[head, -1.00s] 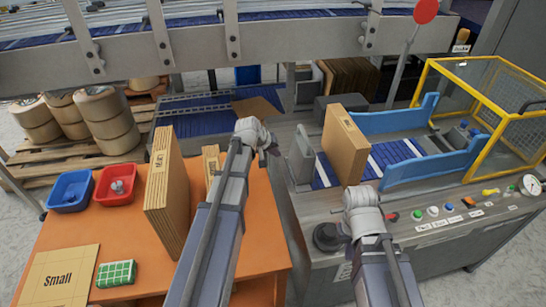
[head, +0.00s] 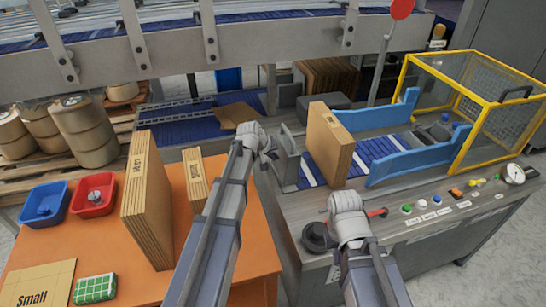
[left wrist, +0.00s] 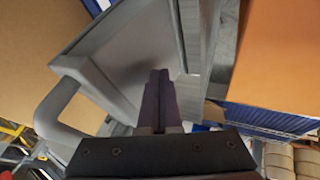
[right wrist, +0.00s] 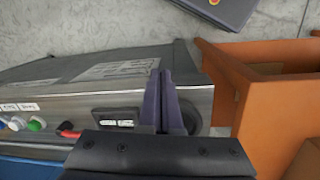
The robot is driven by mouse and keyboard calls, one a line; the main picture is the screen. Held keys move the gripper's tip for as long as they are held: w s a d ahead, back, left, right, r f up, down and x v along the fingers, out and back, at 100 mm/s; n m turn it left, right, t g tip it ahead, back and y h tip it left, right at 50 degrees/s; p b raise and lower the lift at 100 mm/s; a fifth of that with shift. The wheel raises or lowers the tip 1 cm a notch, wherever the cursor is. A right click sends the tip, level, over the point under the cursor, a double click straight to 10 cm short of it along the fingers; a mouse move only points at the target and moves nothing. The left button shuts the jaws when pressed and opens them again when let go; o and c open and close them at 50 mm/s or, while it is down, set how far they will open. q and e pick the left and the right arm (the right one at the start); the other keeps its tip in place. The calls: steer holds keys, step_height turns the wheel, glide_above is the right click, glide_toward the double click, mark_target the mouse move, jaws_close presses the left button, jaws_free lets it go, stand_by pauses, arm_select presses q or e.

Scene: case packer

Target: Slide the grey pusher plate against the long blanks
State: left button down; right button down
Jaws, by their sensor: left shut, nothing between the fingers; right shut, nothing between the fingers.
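The grey pusher plate (head: 289,152) stands upright at the left end of the blue-belted magazine. The brown blanks (head: 328,145) stand upright on the belt to its right, with a visible gap between them; their label is hard to read. My left gripper (head: 271,155) is shut and empty, close to the plate's left side. In the left wrist view its fingers point at the grey plate (left wrist: 130,50), which has a curved handle; contact cannot be told. My right gripper (right wrist: 162,88) is shut and empty, above the front edge of the machine's control panel.
The orange table (head: 235,245) holds two stacks of blanks (head: 148,200), (head: 195,180), red and blue bins and a green-gridded block. A black round knob (head: 318,237) and buttons line the panel.

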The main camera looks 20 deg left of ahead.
arm_select(q)
steer(key=w+d, duration=0.5)
steer(key=d, duration=0.4)
steer(key=shift+w, duration=0.15)
steer(key=shift+a, duration=0.1)
